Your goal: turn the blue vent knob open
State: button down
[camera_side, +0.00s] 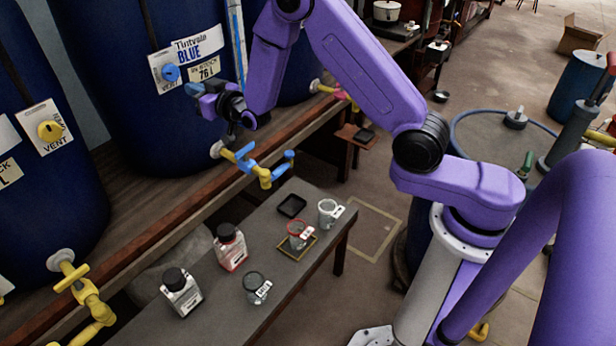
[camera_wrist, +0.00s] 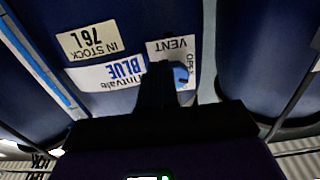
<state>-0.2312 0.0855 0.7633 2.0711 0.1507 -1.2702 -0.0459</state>
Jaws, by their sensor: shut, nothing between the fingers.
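The blue vent knob (camera_side: 171,73) sits on a white VENT plate (camera_side: 163,84) on the dark blue vat labelled Tintvale BLUE. In the wrist view the knob (camera_wrist: 181,75) shows just right of my fingers, with the plate (camera_wrist: 182,47) upside down and part of its lettering visible. My gripper (camera_side: 192,89) is close below and right of the knob in the side view. In the wrist view its dark fingers (camera_wrist: 157,72) are together, with nothing between them, and cover part of the plate. I cannot tell whether they touch the knob.
A 76 L stock label (camera_side: 206,69) is beside the plate. A yellow vent knob (camera_side: 51,131) is on the vat to the left. Bottles and cups stand on a low grey bench (camera_side: 262,262).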

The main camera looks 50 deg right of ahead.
aim_at(171, 73)
jog(key=s, duration=0.2)
jog(key=shift+s, duration=0.4)
jog(key=w+a, duration=0.2)
jog(key=w, duration=0.4)
jog(key=shift+a, duration=0.15)
dwell(0.5)
jog(key=shift+r, duration=0.25)
dwell(0.5)
